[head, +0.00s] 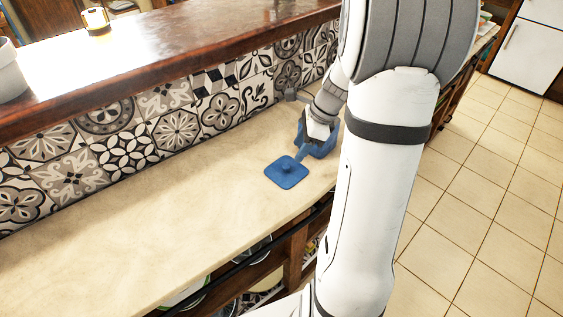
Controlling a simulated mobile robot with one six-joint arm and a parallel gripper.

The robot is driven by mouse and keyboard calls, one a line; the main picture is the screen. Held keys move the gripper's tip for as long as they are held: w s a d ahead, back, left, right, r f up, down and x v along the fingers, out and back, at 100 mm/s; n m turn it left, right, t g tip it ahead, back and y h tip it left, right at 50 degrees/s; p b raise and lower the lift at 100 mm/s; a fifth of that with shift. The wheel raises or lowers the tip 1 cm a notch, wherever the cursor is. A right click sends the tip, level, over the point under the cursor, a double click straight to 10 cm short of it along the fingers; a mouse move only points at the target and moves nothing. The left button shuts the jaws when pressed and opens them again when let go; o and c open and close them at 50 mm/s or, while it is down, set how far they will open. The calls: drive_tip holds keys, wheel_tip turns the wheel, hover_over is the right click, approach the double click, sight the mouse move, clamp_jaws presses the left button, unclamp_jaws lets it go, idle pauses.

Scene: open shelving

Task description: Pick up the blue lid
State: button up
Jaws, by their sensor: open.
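The blue lid (286,173) is square with rounded corners and has a small knob in its middle. It lies flat on the beige counter. My gripper (302,153) is open, just behind and to the right of the lid, reaching down toward it. The fingertips are small in view, and I cannot tell whether they touch the lid.
The beige counter (150,230) is clear to the left of the lid. A patterned tile wall rises behind it to a raised wooden ledge (180,70), which holds a white pot (10,75) and a lit candle holder (96,20). My arm hides the counter's right end.

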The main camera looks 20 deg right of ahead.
sight(286, 165)
drive_tip(key=x, duration=0.7)
drive_tip(key=shift+w+a+f, duration=0.15)
drive_tip(key=shift+a, duration=0.05)
clamp_jaws()
